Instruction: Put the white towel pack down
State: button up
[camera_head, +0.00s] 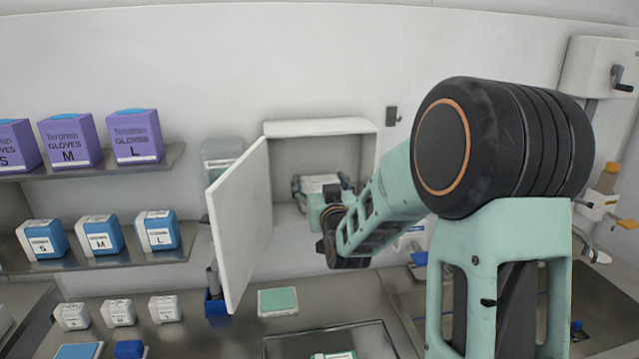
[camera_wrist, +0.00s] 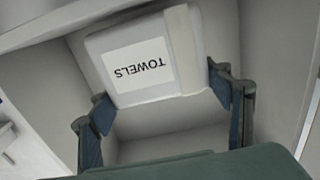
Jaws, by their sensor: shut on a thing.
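The white towel pack (camera_wrist: 150,62) fills the upper middle of the wrist view. Its label reads TOWELS and appears upside down. My gripper (camera_wrist: 165,98) has a dark blue finger pad at each side of the pack and is shut on it. In the head view the towel pack (camera_head: 320,183) shows small, inside the open white wall cabinet (camera_head: 320,128). My gripper (camera_head: 322,190) reaches into the cabinet there, partly hidden by my wrist. I cannot tell whether the pack touches the cabinet floor.
The cabinet door (camera_head: 241,225) stands open to the left of my arm. Shelves with purple glove boxes (camera_head: 130,137) and blue-and-white boxes (camera_head: 158,231) are at the left. A green-topped pack (camera_head: 278,301) lies on the metal counter (camera_head: 350,290) below. A tray (camera_head: 375,340) sits near the front.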

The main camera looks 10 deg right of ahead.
jog(key=shift+f, duration=0.35)
jog(key=shift+f, duration=0.1)
jog(key=o, duration=1.2)
jog(key=s+b, duration=0.3)
jog(key=s, duration=0.9)
